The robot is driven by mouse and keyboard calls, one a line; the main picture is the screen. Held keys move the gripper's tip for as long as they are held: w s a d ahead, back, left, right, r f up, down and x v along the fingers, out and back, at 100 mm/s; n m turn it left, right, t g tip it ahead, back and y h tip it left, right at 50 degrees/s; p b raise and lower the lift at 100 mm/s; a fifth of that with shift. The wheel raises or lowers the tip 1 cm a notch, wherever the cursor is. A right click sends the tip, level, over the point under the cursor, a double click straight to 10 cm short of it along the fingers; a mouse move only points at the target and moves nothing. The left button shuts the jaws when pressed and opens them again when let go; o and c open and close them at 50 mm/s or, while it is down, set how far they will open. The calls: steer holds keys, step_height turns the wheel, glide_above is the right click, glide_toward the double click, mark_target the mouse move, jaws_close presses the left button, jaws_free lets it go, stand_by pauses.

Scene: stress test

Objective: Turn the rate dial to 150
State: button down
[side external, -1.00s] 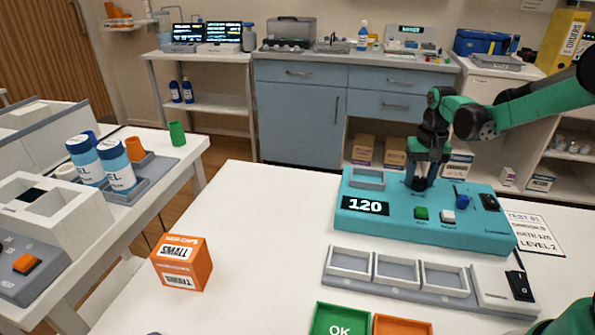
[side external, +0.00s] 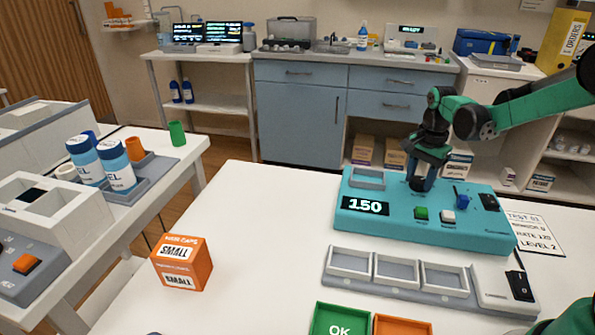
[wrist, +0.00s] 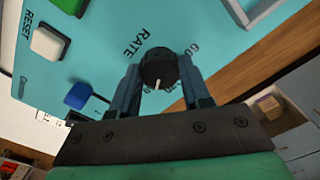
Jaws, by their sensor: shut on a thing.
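The teal control box (side external: 390,222) stands on the white table, and its display (side external: 365,205) reads 150. The black rate dial (wrist: 158,70) with a white pointer mark sits between my gripper's fingers in the wrist view, beside the printed word RATE. My gripper (wrist: 160,88) is shut on the dial; it also shows in the side view (side external: 422,180), reaching down onto the box from above. The fingers hide most of the dial in the side view.
Green and white buttons, a blue knob (side external: 462,201) and a black switch (side external: 489,202) are on the box near my gripper. A grey three-compartment tray (side external: 398,290) lies in front. An orange box (side external: 182,262) stands at left, with clear table between.

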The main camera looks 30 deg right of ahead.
mark_target(419, 179)
steer(key=shift+m, duration=0.3)
steer(key=shift+c, duration=2)
jaws_free()
steer(key=shift+r, duration=2.8)
